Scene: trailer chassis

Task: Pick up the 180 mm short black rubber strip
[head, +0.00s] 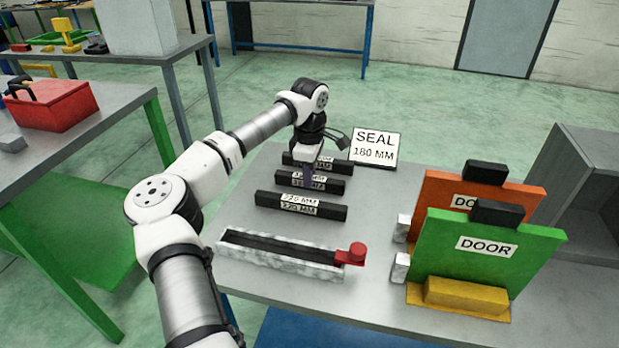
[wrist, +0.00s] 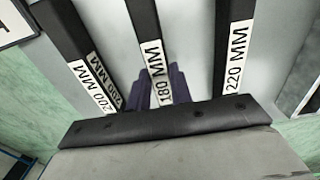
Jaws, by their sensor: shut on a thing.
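The 180 mm black strip (head: 336,187) is the middle of three strips lying side by side on the grey table. In the wrist view its white 180 MM label sits between my fingers, and its black length (wrist: 145,22) runs away toward the top. My gripper (head: 307,178) points down over it; its dark purple fingers (wrist: 163,88) are shut on the strip, one on each side. I cannot tell whether the strip is clear of the table. My arm and wrist hide parts of the strips.
The 200 mm strip (wrist: 65,30) and 220 mm strip (head: 265,198) flank it closely. A SEAL 180 MM sign (head: 375,148) stands behind. A pale channel with a red knob (head: 357,253) lies in front. Green (head: 480,240) and orange (head: 530,195) door panels stand at right.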

